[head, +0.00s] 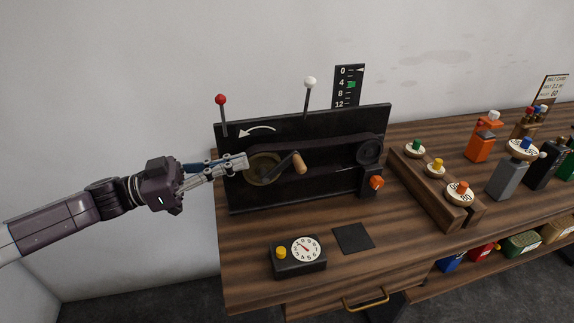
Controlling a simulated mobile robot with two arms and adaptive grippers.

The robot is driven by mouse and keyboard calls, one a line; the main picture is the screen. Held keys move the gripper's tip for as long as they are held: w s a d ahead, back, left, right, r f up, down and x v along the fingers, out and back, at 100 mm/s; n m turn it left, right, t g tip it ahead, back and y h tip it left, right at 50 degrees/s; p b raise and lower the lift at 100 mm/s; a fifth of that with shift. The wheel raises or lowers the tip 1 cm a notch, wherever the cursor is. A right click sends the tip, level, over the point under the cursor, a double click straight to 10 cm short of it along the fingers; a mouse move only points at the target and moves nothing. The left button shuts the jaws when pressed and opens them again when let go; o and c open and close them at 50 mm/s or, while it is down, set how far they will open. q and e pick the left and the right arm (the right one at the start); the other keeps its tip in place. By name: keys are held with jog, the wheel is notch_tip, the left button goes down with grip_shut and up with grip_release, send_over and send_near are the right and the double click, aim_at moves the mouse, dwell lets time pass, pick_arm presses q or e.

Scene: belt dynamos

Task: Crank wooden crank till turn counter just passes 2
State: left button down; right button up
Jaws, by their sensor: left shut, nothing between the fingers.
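The wooden crank handle (299,163) sits on a dark crank arm to the right of a brass wheel (264,169), on the front of a black belt machine (235,190). My left gripper (244,161) is shut and empty, in front of the wheel's upper left and apart from the wooden handle. A tall black scale (347,87) behind the machine reads 0, 4, 8, 12, with a white pointer near 0 and a green mark near 4. A round white dial (305,249) with a red needle is on a black box in front. Which one counts turns is unclear. My right gripper is out of view.
A red-knobbed lever (221,100) and a white-knobbed lever (310,83) rise from the machine. An orange knob (376,183) is at its lower right. A dark square pad (353,238) lies beside the dial box.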

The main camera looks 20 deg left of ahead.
pick_arm(q)
jog(key=d, duration=0.1)
jog(key=p, duration=0.3)
send_over(288, 165)
jog(key=s, duration=0.4)
jog(key=shift+d+f+p, duration=0.2)
jog(key=shift+d+f, duration=0.15)
jog(key=shift+f, duration=0.25)
jog(key=shift+d+f+p, duration=0.15)
jog(key=shift+d+f, duration=0.2)
jog(key=shift+f, duration=0.25)
jog(key=shift+w+d+f, duration=0.15)
jog(key=shift+w+d, duration=0.05)
jog(key=shift+d, duration=0.05)
